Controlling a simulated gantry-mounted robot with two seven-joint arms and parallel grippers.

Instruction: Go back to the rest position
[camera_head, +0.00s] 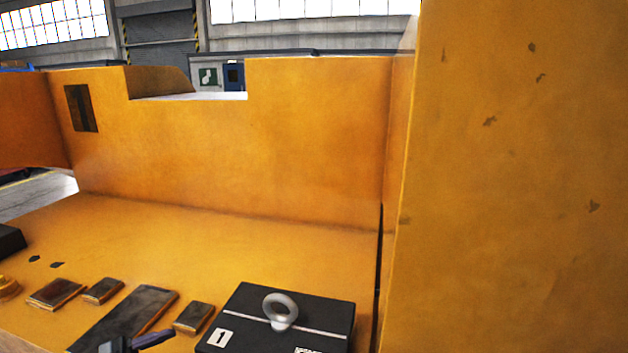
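A dark gripper tip (138,342), which looks like part of my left gripper, just enters at the bottom edge, left of centre. Most of it is cut off, so I cannot tell whether it is open or shut. My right gripper is not in view. A black counterweight casting (240,313) with a white "1" label, a pale stripe and a grey lifting eye (281,309) sits on the yellow deck (230,246) at the bottom centre. The gripper tip is left of this casting and apart from it in the picture.
A long dark plate (125,318) and several small blocks (194,317) lie on the deck. A dark object (10,241) is at the left edge. A yellow wall (240,150) closes the back. A tall yellow panel (515,180) fills the right. Open deck lies before the back wall.

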